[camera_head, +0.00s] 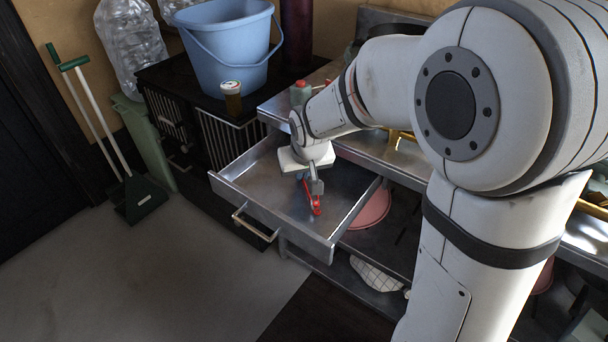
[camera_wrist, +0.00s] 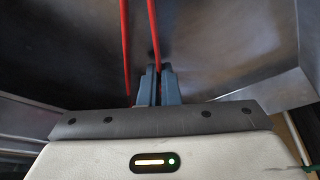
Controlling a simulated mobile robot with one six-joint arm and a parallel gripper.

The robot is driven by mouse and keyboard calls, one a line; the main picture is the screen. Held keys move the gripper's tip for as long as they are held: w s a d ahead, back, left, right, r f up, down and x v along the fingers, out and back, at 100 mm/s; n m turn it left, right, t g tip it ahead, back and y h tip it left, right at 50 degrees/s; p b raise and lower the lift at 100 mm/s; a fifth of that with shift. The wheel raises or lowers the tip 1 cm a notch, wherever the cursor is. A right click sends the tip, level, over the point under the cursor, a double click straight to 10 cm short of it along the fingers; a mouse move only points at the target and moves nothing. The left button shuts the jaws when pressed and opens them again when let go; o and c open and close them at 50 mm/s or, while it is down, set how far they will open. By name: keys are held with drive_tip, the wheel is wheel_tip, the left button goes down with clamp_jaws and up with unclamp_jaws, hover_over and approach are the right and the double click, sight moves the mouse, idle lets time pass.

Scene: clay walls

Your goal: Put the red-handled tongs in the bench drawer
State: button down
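The red-handled tongs (camera_head: 317,208) are inside the outline of the open metal bench drawer (camera_head: 229,193), low over its floor. I cannot tell whether they touch the floor. My gripper (camera_head: 316,186) reaches down into the drawer from above. In the wrist view, the fingers of my gripper (camera_wrist: 157,84) are close together around one red handle of the tongs (camera_wrist: 153,35). The other red handle runs just left of the fingers. The far end of the tongs is out of the wrist view.
The drawer front has a bar handle (camera_head: 255,225). A pink round basin (camera_head: 370,208) sits below, right of the drawer. A black cabinet (camera_head: 208,125) at left carries a blue bucket (camera_head: 228,50) and a small jar (camera_head: 231,98). The floor in front at left is clear.

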drive_tip(key=shift+f, duration=0.1)
drive_tip(key=c, duration=1.6)
unclamp_jaws()
drive_tip(key=shift+c, duration=0.2)
drive_tip(key=shift+r, duration=0.35)
drive_tip(key=p+v, duration=0.4)
drive_tip(key=v, duration=0.7)
drive_tip(key=s+d+f+m+g+h, duration=0.1)
drive_tip(key=s+d+f+m+g, duration=0.1)
drive_tip(key=s+d, duration=1.1)
drive_tip(key=s+f+g, duration=0.1)
drive_tip(key=s, duration=0.2)
drive_tip(key=shift+s+m, duration=0.25)
drive_tip(key=shift+m, duration=0.15)
